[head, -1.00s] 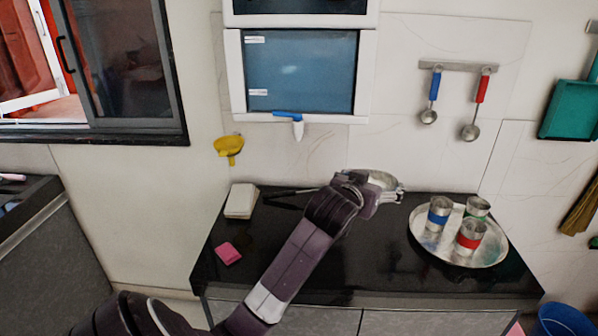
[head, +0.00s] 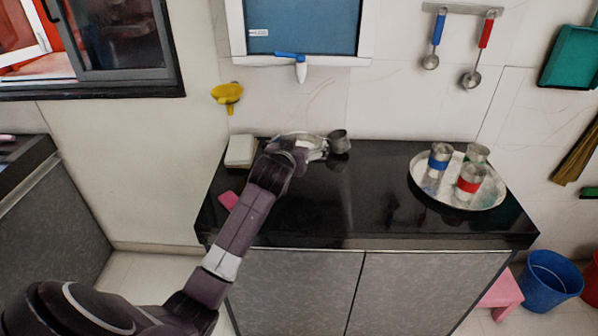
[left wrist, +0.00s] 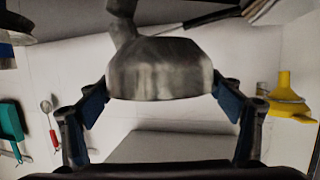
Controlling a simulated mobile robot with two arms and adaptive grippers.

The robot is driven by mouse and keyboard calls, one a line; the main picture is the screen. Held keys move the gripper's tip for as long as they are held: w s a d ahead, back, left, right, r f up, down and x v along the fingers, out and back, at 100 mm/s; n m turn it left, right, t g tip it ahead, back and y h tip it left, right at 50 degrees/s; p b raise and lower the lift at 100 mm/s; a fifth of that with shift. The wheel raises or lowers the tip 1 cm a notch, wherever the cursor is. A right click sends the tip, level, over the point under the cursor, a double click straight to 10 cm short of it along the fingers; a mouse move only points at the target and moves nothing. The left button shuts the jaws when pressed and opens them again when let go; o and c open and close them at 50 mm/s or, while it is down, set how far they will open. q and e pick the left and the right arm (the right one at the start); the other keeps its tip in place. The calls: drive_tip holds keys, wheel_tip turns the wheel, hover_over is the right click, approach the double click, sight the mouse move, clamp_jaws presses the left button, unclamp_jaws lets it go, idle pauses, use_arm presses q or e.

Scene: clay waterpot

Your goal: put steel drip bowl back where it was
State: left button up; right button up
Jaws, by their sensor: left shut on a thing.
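The steel drip bowl (head: 303,138) is at the back of the black counter, below the blue tap (head: 290,55) of the white wall unit (head: 235,35). My left gripper (head: 315,153) is shut on the bowl. In the left wrist view the bowl (left wrist: 160,72) sits between the two fingers of the left gripper (left wrist: 165,95). My arm covers part of the bowl in the head view; I cannot tell whether its base touches the counter (head: 350,205). My right gripper is not in view.
A small steel cup (head: 340,142) stands just right of the bowl. A white box (head: 241,151) and a pink sponge (head: 229,201) are to the left. A round steel tray (head: 428,193) with three banded cups is at the right. The middle of the counter is clear.

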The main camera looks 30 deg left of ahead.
use_arm(q)
wheel_tip(320, 180, down, 9)
drive_tip(key=shift+f, duration=0.2)
drive_tip(key=shift+f+b, duration=0.1)
drive_tip(key=shift+b, duration=0.2)
drive_tip(key=o, duration=1.1)
drive_tip(key=shift+r, duration=0.2)
drive_tip(key=v, duration=1.2)
